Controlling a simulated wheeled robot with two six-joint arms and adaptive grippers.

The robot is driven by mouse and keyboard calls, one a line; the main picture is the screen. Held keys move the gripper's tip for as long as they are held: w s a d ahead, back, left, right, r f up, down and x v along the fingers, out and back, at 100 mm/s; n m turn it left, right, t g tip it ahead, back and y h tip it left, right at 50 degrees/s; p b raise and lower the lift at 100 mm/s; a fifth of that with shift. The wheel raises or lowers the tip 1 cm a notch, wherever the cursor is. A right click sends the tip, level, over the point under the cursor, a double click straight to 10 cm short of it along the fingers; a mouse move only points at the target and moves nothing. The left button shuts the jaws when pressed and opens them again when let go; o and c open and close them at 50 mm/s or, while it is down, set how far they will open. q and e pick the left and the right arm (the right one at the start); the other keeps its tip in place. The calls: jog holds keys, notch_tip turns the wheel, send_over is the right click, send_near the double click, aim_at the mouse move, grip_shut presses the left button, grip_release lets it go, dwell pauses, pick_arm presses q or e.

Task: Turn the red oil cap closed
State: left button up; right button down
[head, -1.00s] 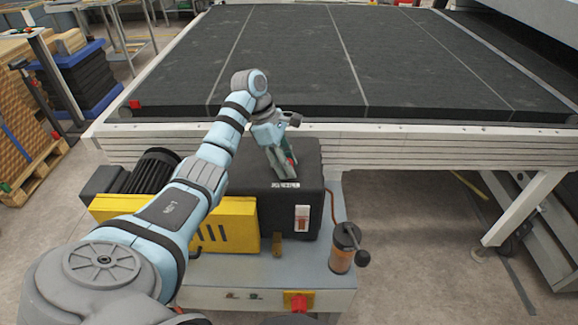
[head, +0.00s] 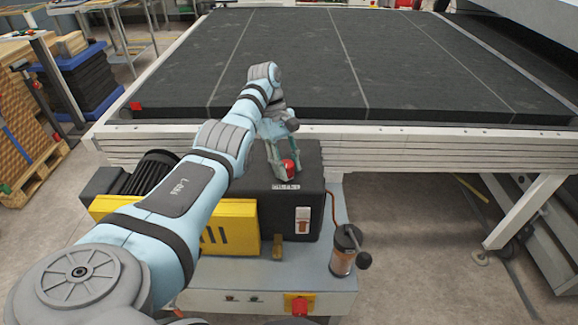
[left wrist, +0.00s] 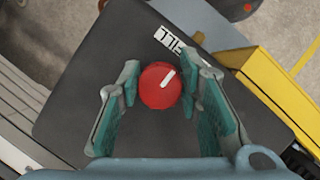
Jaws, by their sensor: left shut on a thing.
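The red oil cap (head: 289,165) sits on top of the black pump housing (head: 308,207), just behind a small white label. In the left wrist view the cap (left wrist: 160,86) is round and red, with a white pointer line slanting to the upper right. My left gripper (head: 287,172) reaches down over it from behind. Its teal-padded fingers (left wrist: 160,92) stand on either side of the cap and are shut on it. My right gripper is not in view.
A yellow guard (head: 230,228) and a finned black motor (head: 152,172) lie to the left of the housing. An orange-and-black cylinder with a crank (head: 343,250) stands at the right. A large dark conveyor bed (head: 330,60) rises behind. A red knob (head: 299,304) is on the front panel.

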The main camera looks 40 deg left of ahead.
pick_arm(q)
jog(key=shift+w+r, duration=0.1)
jog(key=o, duration=1.1)
jog(key=shift+c, duration=0.2)
jog(key=shift+o, duration=0.4)
